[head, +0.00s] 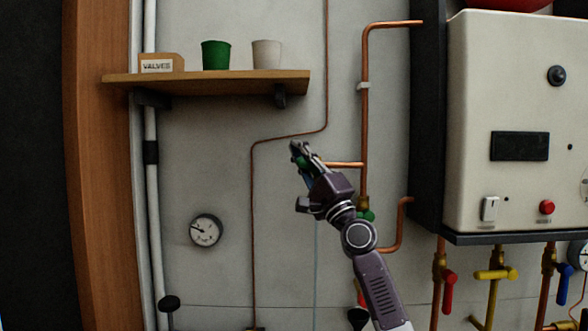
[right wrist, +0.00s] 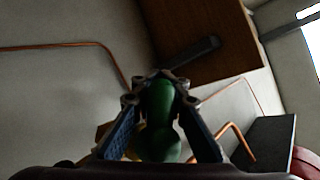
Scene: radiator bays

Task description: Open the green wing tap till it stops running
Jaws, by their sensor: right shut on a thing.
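The green wing tap (right wrist: 160,110) fills the space between my right gripper's fingers in the right wrist view. A little brass shows low beside it. My right gripper (head: 303,158) is shut on the green tap, in front of the wall at the end of a short copper branch pipe (head: 345,164). In the head view the fingers hide most of the tap, and I cannot see its outlet or any water. My left gripper is not in view.
A white boiler (head: 474,110) stands at the right, with red (head: 449,277), yellow (head: 495,274) and blue (head: 564,270) taps below it. Another green part (head: 366,216) sits on the upright pipe. A shelf (head: 210,82) holds cups above left. A gauge (head: 206,230) is lower left.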

